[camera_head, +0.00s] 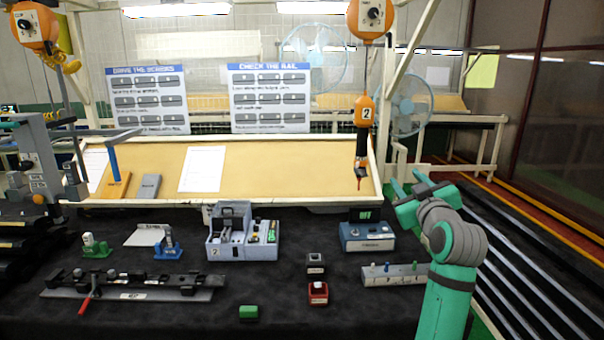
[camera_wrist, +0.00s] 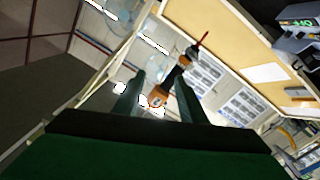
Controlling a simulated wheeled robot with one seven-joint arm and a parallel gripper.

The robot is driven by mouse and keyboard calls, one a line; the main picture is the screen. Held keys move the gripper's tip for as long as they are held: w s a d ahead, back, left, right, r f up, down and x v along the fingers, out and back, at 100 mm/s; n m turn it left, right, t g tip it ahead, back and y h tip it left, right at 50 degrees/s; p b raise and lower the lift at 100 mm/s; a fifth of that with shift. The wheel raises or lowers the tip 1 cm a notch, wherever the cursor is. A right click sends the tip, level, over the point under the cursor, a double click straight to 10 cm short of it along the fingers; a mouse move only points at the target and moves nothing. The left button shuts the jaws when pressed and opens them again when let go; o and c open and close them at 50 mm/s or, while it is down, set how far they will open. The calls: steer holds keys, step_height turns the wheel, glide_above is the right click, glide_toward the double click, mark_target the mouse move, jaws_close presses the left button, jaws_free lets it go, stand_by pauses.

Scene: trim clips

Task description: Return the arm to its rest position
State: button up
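My gripper (camera_head: 397,186) is raised at the right of the head view, above the right end of the dark bench. Its green arm comes up from the lower right. In the wrist view my gripper's two fingers (camera_wrist: 157,88) stand apart with nothing held between them. The hanging orange screwdriver (camera_head: 362,125) is to the left of my gripper in the head view. It also shows in the wrist view (camera_wrist: 172,82), behind the gap between the fingers, and appears apart from them.
The dark bench (camera_head: 180,318) holds a long black rail fixture (camera_head: 150,285), a grey case (camera_head: 228,250), a blue-grey box with a green display (camera_head: 366,236), a grey peg block (camera_head: 393,274), a red-based button box (camera_head: 318,292) and a green block (camera_head: 249,312). A tan board (camera_head: 290,165) stands behind.

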steer(key=s+a+f+m, duration=0.2)
steer(key=a+f, duration=0.1)
steer(key=f, duration=0.9)
steer(key=s+a+f+m, duration=0.1)
steer(key=s+a+f, duration=0.1)
steer(key=f, duration=1)
steer(key=s+a+f+m+g, duration=0.1)
steer(key=s+a+f, duration=0.25)
steer(key=f, duration=0.25)
steer(key=s+a+f+h, duration=0.1)
steer(key=s+a+f, duration=0.2)
steer(key=s+f, duration=0.3)
steer(key=s+a+f+m+g, duration=0.1)
steer(key=s+a+f, duration=0.25)
steer(key=f, duration=0.35)
steer(key=s+a+f, duration=0.3)
steer(key=s+f, duration=0.2)
steer(key=s, duration=0.6)
steer(key=s+a+f, duration=0.3)
steer(key=s+f, duration=0.1)
steer(key=s, duration=0.8)
steer(key=s+a+r, duration=0.2)
steer(key=s, duration=0.7)
steer(key=s+a+r+g+y, duration=0.1)
steer(key=s+a+r, duration=0.2)
steer(key=s, duration=0.7)
steer(key=shift+s+a, duration=0.2)
steer(key=shift+s, duration=0.05)
